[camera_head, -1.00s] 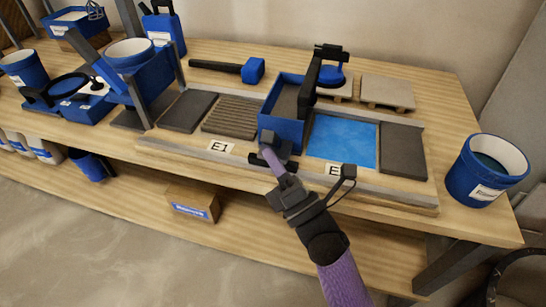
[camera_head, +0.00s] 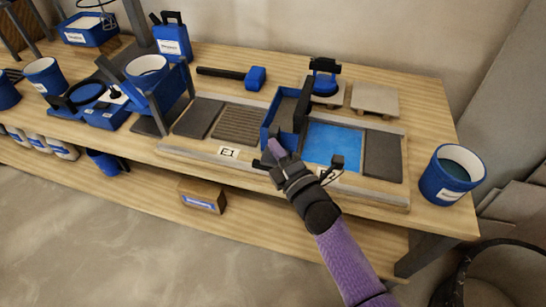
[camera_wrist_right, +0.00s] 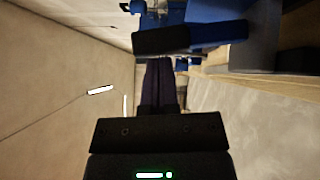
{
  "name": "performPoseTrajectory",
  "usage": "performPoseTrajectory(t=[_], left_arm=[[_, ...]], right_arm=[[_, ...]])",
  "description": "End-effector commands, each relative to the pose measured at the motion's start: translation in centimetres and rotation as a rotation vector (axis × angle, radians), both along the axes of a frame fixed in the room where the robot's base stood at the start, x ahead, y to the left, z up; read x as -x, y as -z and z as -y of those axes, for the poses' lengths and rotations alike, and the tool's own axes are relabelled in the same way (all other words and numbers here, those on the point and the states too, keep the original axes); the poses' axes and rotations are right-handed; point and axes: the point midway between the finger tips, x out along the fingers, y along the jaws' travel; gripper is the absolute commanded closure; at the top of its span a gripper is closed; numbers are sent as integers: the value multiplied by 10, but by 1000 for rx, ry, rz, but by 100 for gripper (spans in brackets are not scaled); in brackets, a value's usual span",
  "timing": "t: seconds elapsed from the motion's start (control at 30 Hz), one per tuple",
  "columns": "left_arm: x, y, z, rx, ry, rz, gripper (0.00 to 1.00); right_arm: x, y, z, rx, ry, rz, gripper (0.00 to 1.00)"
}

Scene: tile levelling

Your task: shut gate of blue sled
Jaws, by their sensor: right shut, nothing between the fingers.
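The blue sled (camera_head: 268,130) is an open blue box with a dark inside, standing across the levelling bed beside the bright blue patch. A dark upright plate (camera_head: 303,108), which looks like its gate, stands along its right side; whether it is fully shut I cannot tell. My right gripper (camera_head: 276,150) is shut and empty, at the sled's front end; whether it touches the sled is unclear. In the right wrist view the closed dark fingers (camera_wrist_right: 160,75) point at a black part (camera_wrist_right: 160,41) and a blue surface (camera_wrist_right: 218,33). My left gripper is not seen.
A blue bucket (camera_head: 441,185) stands at the bench's right end. A blue-headed mallet (camera_head: 254,78) and tile stacks (camera_head: 375,102) lie behind the bed. A blue hopper (camera_head: 160,100) stands left. The front rail carries label E1 (camera_head: 228,152).

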Motion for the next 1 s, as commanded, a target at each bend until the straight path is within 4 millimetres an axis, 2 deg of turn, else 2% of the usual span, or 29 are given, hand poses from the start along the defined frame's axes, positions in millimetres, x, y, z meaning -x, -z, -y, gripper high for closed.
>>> performPoseTrajectory(t=[0.03, 0.2, 1.0], left_arm=[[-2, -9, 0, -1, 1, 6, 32], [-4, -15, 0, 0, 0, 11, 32], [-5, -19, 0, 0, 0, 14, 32]], right_arm=[[-2, -8, 1, -5, -1, -23, 100], [-6, -7, 2, -30, 0, -91, 100], [-11, -8, 3, -28, 0, -85, 100]])
